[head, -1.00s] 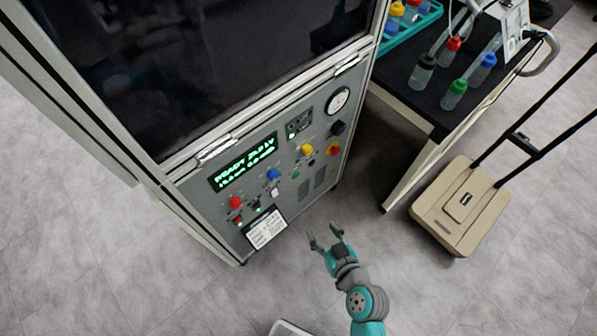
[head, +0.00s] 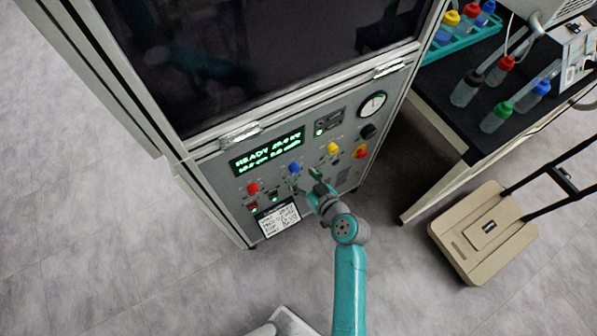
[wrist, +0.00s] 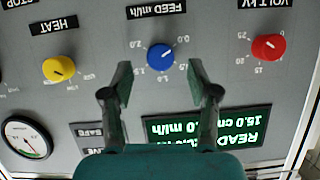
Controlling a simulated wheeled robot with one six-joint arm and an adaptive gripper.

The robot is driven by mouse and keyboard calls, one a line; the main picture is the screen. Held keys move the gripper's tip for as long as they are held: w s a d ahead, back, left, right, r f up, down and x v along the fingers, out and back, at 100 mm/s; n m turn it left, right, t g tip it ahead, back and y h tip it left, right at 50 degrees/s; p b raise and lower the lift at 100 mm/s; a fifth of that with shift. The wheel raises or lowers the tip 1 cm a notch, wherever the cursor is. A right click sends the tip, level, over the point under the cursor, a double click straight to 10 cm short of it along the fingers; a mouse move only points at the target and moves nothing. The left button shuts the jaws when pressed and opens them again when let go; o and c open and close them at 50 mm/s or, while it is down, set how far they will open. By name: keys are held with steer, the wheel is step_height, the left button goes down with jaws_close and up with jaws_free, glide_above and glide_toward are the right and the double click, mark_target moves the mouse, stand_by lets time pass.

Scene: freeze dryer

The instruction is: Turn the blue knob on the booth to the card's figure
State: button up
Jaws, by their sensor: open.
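The blue knob (head: 295,168) is on the booth's front panel under the lit display. In the upside-down wrist view the blue knob (wrist: 160,57) sits under the label FEED ml/h, and its pale pointer mark leans to the upper right, near the low end of the scale. My gripper (head: 304,179) is at the panel just below the knob. In the wrist view my gripper (wrist: 160,80) is open, one finger on each side of the knob, with gaps. The card (head: 278,219) is on the lower panel; its writing is too small to read.
A red knob (wrist: 268,47) and a yellow knob (wrist: 59,68) flank the blue one. A round gauge (head: 372,104) is at the panel's upper right. A bench (head: 440,110) with bottles and a beige cart (head: 485,235) stand to the right.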

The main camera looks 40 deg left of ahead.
mark_target(297, 171)
steer(key=shift+x, duration=1.6)
jaws_close()
steer(key=m+g, duration=0.1)
steer(key=m, duration=0.1)
steer(key=m+g+y, duration=0.1)
steer(key=m, duration=0.1)
steer(key=shift+w+f+g+y, duration=0.1)
steer(key=shift+w+g+y, duration=0.05)
steer(key=shift+g+y, duration=0.15)
steer(key=m+y, duration=0.1)
steer(key=m, duration=0.1)
steer(key=m+g, duration=0.1)
steer(key=m, duration=0.1)
steer(key=shift+d+f+g+y, duration=0.1)
steer(key=shift+g+y, duration=0.2)
steer(key=shift+y, duration=0.1)
steer(key=shift+m, duration=0.3)
